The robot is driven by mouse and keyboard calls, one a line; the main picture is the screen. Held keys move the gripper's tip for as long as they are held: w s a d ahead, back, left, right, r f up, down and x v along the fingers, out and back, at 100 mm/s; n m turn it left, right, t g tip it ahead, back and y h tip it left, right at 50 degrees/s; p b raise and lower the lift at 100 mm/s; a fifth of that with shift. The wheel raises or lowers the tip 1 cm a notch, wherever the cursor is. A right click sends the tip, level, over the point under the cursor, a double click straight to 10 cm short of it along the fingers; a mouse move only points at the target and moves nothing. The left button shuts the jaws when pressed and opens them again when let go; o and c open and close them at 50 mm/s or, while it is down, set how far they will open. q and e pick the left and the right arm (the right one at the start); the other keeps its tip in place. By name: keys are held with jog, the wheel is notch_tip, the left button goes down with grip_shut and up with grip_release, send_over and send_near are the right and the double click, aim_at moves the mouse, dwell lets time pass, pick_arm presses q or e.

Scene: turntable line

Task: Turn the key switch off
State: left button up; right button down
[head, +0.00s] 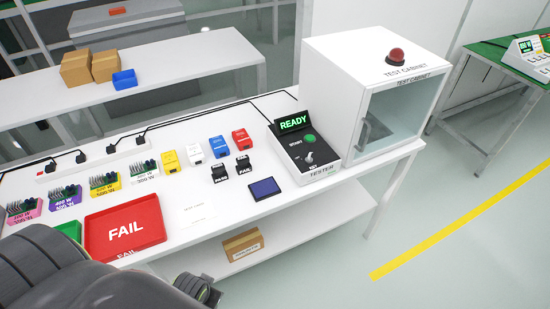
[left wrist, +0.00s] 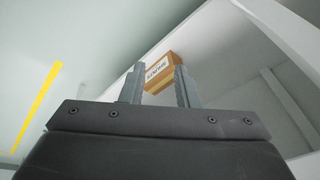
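The key switch (head: 310,157) is a small silver knob on the top of the black tester box (head: 300,150), beside the KEY label. A green start button (head: 309,138) sits above it, and the tester's display (head: 293,123) reads READY in green. My left arm shows at the bottom left of the head view, with its gripper out of sight there. In the left wrist view my left gripper (left wrist: 158,88) has its two fingers apart with nothing between them, low beside the table's lower shelf. My right gripper is in neither view.
The white test cabinet (head: 375,85) with a red button stands right of the tester. A red FAIL tray (head: 125,228), colored blocks and a dark blue panel (head: 264,188) lie on the table. A cardboard box (head: 243,245) sits on the lower shelf; it also shows in the left wrist view (left wrist: 160,72).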

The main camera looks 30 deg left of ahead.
pick_arm(q)
notch_tip(320, 180, up, 12)
jog(key=w, duration=0.1)
notch_tip(320, 180, up, 26)
jog(key=t, duration=0.2)
send_over(310, 154)
jog(key=s, duration=0.7)
jog(key=shift+n+h, duration=0.4)
jog(key=x, duration=1.1)
jog(key=d+p+x, duration=0.1)
jog(key=x, duration=0.5)
jog(key=shift+a+f, duration=0.1)
grip_shut()
